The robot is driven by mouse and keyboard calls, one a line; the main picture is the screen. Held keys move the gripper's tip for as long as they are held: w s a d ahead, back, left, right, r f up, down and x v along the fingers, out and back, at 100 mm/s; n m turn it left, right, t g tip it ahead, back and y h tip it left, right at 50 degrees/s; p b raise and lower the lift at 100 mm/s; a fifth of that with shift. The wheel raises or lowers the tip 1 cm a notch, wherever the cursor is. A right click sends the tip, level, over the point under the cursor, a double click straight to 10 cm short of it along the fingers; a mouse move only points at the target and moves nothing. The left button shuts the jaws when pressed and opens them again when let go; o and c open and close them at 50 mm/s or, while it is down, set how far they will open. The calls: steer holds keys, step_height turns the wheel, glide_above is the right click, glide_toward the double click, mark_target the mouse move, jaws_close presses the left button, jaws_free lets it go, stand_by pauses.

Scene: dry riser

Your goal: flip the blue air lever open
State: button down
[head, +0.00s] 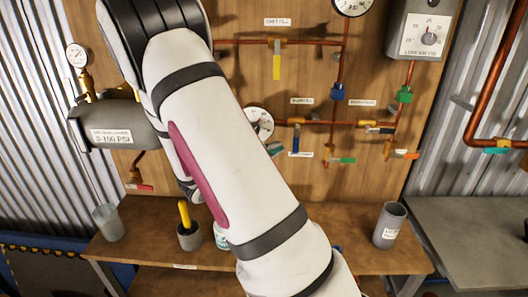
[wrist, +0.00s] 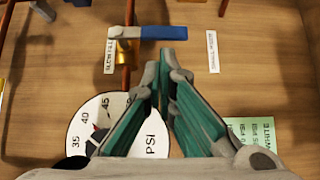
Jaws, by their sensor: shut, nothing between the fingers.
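The blue lever (wrist: 165,33) sits on a brass valve (wrist: 124,47) and stands crosswise to its copper pipe. In the head view the blue lever (head: 295,140) hangs straight down from the horizontal pipe, just right of my arm. My gripper (wrist: 164,68) is shut and empty, its green-padded fingers together at the tips. In the wrist view the tips are just below the lever's edge, near its middle; I cannot tell whether they touch it.
A round gauge (wrist: 110,125) is close by my fingers. Yellow (head: 276,66), green (head: 341,160) and orange (head: 404,154) levers share the wooden panel (head: 235,20). A bench (head: 345,252) below holds several cups, including a grey one (head: 390,226).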

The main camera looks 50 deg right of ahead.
mark_target(296, 139)
steer(key=shift+s+d, duration=0.1)
steer(key=shift+d, duration=1.15)
steer(key=shift+f, duration=0.1)
steer(key=shift+d+f+n+h, duration=0.1)
steer(key=shift+n+h, duration=0.2)
